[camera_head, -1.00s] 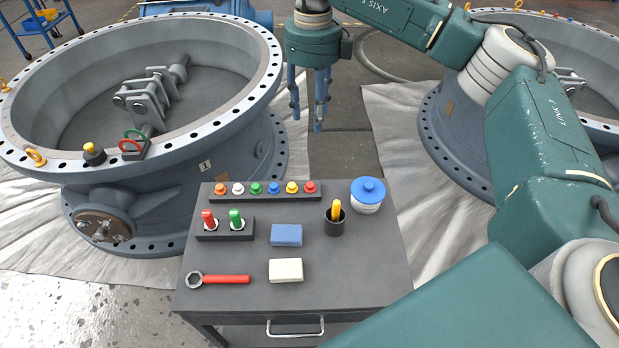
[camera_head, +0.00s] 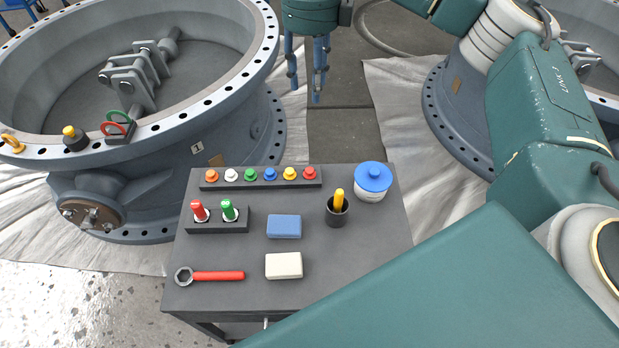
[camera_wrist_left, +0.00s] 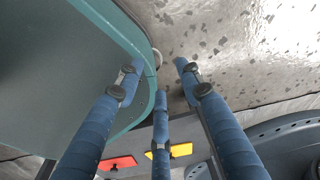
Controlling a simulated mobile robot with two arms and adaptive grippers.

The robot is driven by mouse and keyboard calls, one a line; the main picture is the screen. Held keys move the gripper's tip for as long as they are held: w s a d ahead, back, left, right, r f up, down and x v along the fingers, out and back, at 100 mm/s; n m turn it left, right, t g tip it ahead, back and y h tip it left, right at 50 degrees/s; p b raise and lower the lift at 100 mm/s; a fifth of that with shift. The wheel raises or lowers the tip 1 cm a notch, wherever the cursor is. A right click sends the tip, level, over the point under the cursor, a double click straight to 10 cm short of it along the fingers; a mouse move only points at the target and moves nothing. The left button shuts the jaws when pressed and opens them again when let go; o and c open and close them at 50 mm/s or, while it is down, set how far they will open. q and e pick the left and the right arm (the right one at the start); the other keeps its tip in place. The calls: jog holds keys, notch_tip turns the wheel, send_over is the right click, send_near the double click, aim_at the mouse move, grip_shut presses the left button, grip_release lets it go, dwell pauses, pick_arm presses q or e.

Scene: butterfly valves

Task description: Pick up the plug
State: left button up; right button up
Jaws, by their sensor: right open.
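Several small coloured plug-like pieces stand in a black strip (camera_head: 261,178) at the back of the grey cart top; which one is the plug, I cannot tell. Red (camera_head: 200,211) and green (camera_head: 229,211) upright pieces sit in a black block in front of the strip. My right gripper (camera_head: 308,85) hangs open and empty, fingers down, beyond the cart's back edge and apart from everything on it. My left gripper (camera_wrist_left: 160,80) shows only in the left wrist view, its blue fingers spread with nothing between them.
The cart (camera_head: 345,285) also holds a red-handled wrench (camera_head: 218,276), a blue block (camera_head: 284,227), a white block (camera_head: 284,266), a black cup (camera_head: 337,213) and a blue-lidded jar (camera_head: 373,181). A large valve (camera_head: 200,120) stands at left. My arm covers the cart's right front.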

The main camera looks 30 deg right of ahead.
pick_arm(q)
jog(key=w+d+f+b, duration=0.1)
jog(key=w+d+b, duration=0.1)
jog(key=w+b, duration=0.9)
pick_arm(e)
send_over(310, 170)
notch_tip(310, 170, down, 12)
notch_tip(310, 170, down, 11)
jog(key=b, duration=0.6)
jog(key=shift+w+d+f, duration=0.1)
jog(key=shift+d, duration=0.05)
jog(key=f, duration=0.2)
jog(key=f+b, duration=0.1)
jog(key=f, duration=0.2)
jog(key=shift+a+f, duration=0.2)
jog(key=shift+f, duration=0.15)
pick_arm(q)
jog(key=w+r+t, duration=0.1)
jog(key=w+r, duration=0.3)
jog(key=r, duration=0.6)
jog(key=shift+w+d+r+t, duration=0.2)
jog(key=shift+w+r+t, duration=0.1)
pick_arm(e)
jog(key=c, duration=0.9)
